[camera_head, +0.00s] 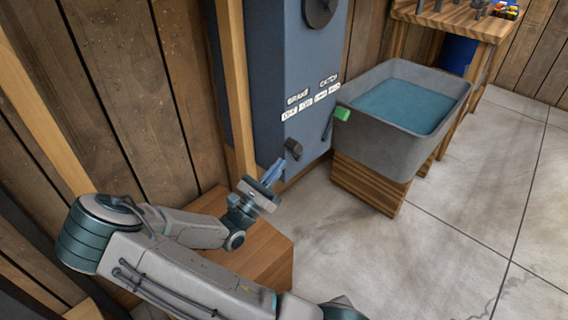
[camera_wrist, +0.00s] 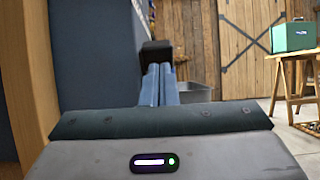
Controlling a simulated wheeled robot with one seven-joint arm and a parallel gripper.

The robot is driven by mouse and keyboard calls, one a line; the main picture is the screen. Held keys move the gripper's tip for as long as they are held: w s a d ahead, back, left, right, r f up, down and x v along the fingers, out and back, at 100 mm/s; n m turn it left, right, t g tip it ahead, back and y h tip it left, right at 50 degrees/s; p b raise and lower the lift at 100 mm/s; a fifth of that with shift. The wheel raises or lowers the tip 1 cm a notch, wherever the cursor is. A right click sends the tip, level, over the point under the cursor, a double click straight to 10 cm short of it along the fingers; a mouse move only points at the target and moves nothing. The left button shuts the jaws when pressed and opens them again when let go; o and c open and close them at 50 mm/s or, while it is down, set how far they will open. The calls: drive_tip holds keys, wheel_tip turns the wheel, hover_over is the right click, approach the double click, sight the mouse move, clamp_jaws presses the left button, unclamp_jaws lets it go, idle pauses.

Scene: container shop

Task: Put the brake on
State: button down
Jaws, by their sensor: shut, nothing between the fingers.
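A blue-grey cabinet (camera_head: 300,70) carries the labels BRAKE (camera_head: 298,97) and CATCH (camera_head: 328,82) on its front, with white marked strips under them. A black-knobbed brake lever (camera_head: 293,149) sits low on the front, below the BRAKE label. A green-knobbed catch lever (camera_head: 341,113) sits to its right and higher. My gripper (camera_head: 276,168) is shut and empty, its blue fingers pointing at the black knob from the lower left. In the wrist view the black knob (camera_wrist: 156,53) shows just beyond the closed fingertips (camera_wrist: 158,72). Whether they touch it I cannot tell.
A grey trough of water (camera_head: 365,115) on a wooden stand is right of the cabinet. A wooden post (camera_head: 237,90) and plank wall stand left of it. A wooden box (camera_head: 262,255) lies below my arm. The concrete floor (camera_head: 450,230) at right is clear.

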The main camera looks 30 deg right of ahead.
sight(290, 150)
drive_tip(key=x, duration=0.2)
drive_tip(key=shift+d+r+b, duration=0.15)
drive_tip(key=shift+d+b, duration=0.1)
drive_tip(key=shift+b, duration=0.05)
drive_tip(key=shift+w+d+r, duration=0.1)
drive_tip(key=shift+r+p, duration=0.2)
drive_tip(key=shift+p, duration=0.2)
